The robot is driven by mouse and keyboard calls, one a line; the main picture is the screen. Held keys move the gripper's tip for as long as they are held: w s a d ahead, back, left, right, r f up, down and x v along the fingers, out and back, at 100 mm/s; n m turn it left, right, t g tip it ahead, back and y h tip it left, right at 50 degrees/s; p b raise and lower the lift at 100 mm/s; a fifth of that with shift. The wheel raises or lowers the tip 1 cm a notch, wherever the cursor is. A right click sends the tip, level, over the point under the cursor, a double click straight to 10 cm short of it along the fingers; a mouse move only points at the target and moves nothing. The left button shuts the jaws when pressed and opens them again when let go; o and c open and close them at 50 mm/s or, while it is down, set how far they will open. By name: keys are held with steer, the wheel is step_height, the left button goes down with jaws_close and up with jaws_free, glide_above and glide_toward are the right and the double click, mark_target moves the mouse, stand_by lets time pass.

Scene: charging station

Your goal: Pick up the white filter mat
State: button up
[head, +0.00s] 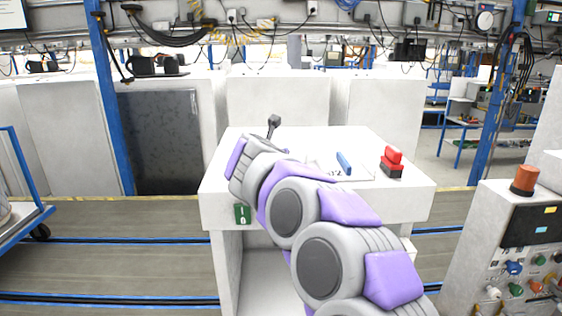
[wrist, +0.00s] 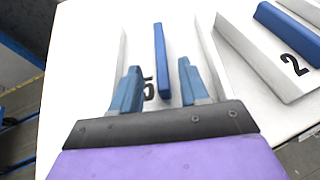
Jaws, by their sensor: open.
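In the wrist view, a flat white piece, which looks like the white filter mat (wrist: 180,45), lies on the white table with a raised blue bar (wrist: 161,60) along its middle. A dark number on it is partly hidden, so I cannot read it. My gripper (wrist: 158,72) is open. Its two blue fingers are on either side of the bar's near end, with visible gaps and nothing held. I cannot tell the height of the fingertips above the piece. In the head view my arm hides the gripper and this piece.
A second white piece (wrist: 232,30) with a blue bar and the number 2 lies to the right; it also shows in the head view (head: 360,173). A red and black block (head: 391,162) stands at the table's right. The table's front edge (head: 400,208) is below my arm.

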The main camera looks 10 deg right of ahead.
steer(key=x, duration=0.3)
steer(key=shift+s, duration=0.25)
steer(key=shift+c, duration=0.5)
steer(key=shift+a, duration=0.1)
jaws_close()
